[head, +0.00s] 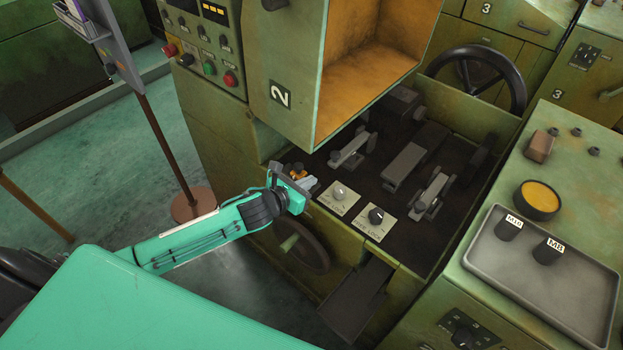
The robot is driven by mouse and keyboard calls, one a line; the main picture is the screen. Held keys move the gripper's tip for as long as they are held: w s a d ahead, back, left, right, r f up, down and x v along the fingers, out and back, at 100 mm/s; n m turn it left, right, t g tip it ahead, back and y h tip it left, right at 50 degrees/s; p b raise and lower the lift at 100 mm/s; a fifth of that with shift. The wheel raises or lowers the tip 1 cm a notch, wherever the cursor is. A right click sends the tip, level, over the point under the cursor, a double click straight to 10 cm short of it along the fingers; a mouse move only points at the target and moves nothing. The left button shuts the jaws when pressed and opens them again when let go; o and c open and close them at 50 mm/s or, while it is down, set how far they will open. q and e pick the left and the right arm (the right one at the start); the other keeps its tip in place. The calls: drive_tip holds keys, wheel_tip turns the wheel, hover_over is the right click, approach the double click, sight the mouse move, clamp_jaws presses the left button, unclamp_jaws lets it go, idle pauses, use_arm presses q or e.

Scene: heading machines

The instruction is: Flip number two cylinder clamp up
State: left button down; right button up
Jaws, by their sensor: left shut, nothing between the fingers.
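The machine marked 2 (281,95) stands in the middle with its hood raised over an open dark bed (395,185). Two grey lever-like clamps sit in the bed: a rear left one (350,150) and a front right one (432,194). Both appear to lie low; I cannot tell from markings which is the cylinder clamp. My left gripper (308,184) is shut and empty at the bed's front left corner, beside a small orange-brown part (297,170). It is left of both clamps and apart from them. My right gripper is out of view.
Two labelled plates with a light knob (339,193) and a dark knob (376,215) lie at the bed's front edge. A handwheel (302,246) is below my left gripper. The raised orange-lined hood (365,85) overhangs the bed. A grey tray (545,285) is at right.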

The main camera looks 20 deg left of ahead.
sight(330, 166)
use_arm(q)
drive_tip(key=x, duration=0.6)
drive_tip(key=shift+w+d+f+p, duration=0.1)
drive_tip(key=shift+w+d+p, duration=0.05)
drive_tip(key=shift+w+p, duration=0.25)
drive_tip(key=shift+w+d+f, duration=0.25)
drive_tip(key=shift+w+f, duration=0.1)
drive_tip(key=shift+w, duration=0.3)
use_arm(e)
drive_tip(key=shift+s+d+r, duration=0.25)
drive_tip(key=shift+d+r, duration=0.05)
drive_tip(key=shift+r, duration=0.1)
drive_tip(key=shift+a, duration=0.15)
